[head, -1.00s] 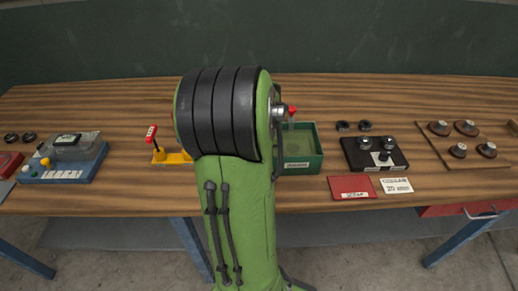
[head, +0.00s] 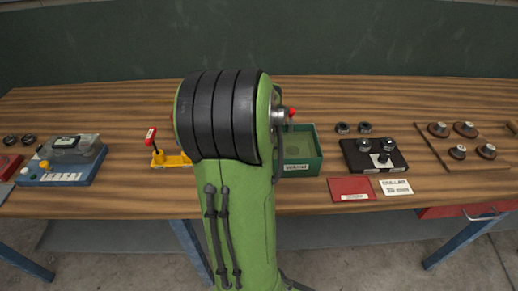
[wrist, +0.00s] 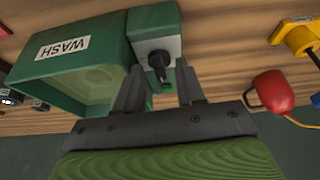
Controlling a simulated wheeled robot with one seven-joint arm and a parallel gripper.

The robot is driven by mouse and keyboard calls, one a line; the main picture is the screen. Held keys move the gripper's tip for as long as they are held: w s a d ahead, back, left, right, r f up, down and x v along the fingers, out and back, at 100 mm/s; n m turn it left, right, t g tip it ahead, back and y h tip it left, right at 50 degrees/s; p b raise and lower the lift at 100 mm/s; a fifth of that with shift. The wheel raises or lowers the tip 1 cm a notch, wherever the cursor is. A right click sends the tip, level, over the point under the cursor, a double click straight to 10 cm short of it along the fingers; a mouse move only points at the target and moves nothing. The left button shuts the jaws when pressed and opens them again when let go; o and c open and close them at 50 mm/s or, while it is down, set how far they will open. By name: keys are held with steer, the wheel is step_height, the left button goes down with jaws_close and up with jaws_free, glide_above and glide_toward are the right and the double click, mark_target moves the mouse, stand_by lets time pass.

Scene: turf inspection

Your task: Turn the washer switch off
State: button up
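The washer's switch box (wrist: 153,30) is green with a light grey face, fixed to the side of the green wash tray (wrist: 25,63). A black switch knob (wrist: 159,60) stands out from its face. My gripper (wrist: 158,82) is open in the wrist view, with one finger on each side of the knob; I cannot tell whether either touches it. In the head view the tray (head: 318,152) shows right of my green arm, which hides the gripper and the switch box.
A yellow stand with a red-topped lever (head: 170,158) is left of my arm. A blue instrument (head: 60,165), a black fixture (head: 375,155) and a wooden board (head: 440,155) stand farther along the bench.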

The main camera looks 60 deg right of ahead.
steer(key=p+v, duration=0.4)
steer(key=v, duration=1.1)
steer(key=shift+a+r+p, duration=0.2)
steer(key=shift+r+p, duration=0.05)
steer(key=shift+p, duration=0.15)
